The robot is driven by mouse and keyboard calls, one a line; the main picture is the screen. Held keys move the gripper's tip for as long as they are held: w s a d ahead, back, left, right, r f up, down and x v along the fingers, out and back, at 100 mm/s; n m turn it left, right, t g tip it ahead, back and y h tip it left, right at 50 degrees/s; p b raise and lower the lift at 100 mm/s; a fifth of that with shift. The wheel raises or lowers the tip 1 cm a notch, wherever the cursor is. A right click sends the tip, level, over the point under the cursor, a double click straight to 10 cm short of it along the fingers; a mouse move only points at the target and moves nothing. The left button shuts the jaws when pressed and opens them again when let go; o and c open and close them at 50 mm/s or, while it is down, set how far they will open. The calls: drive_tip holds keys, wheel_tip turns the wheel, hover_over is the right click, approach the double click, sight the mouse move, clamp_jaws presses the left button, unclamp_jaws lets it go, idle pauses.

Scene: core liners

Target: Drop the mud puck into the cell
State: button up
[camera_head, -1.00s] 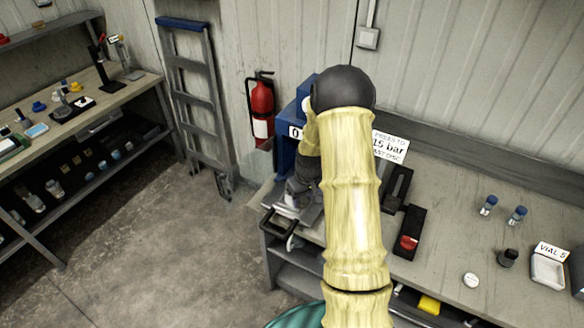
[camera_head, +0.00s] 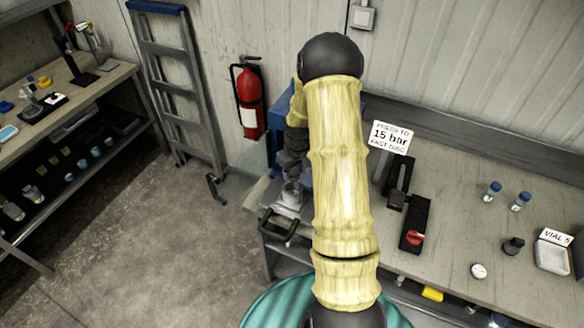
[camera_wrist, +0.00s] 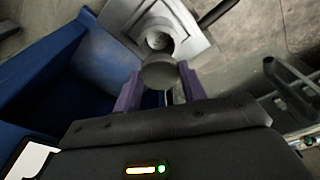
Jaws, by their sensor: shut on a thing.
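My gripper (camera_wrist: 160,82) shows in the wrist view with two purple fingers. They are shut on the mud puck (camera_wrist: 160,71), a dull grey-green disc held at the fingertips. Just beyond the puck is the cell (camera_wrist: 158,38), a round, light metal cup with an open mouth in a square grey plate. The puck overlaps the near edge of the cell in this view; I cannot tell the height between them. In the head view the cell (camera_head: 292,194) stands at the bench's left end, and my arm hides most of the gripper.
A blue press housing (camera_wrist: 40,70) stands close to the left of my gripper. A "15 bar" sign (camera_head: 390,137), a black holder with a red part (camera_head: 415,237), vials (camera_head: 492,190) and a tray (camera_head: 552,256) lie to the right.

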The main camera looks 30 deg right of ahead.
sight(293, 181)
drive_tip(key=shift+w+f, duration=0.1)
drive_tip(key=shift+f, duration=0.15)
drive_tip(key=shift+f+b, duration=1.7)
drive_tip(key=shift+f, duration=0.8)
drive_tip(key=o, duration=1.1)
drive_tip(key=shift+c, duration=0.2)
wheel_tip(293, 181, up, 17)
drive_tip(key=s+b, duration=0.2)
drive_tip(key=b, duration=0.2)
drive_tip(key=shift+d+r+b, duration=0.15)
drive_tip(key=shift+b, duration=0.2)
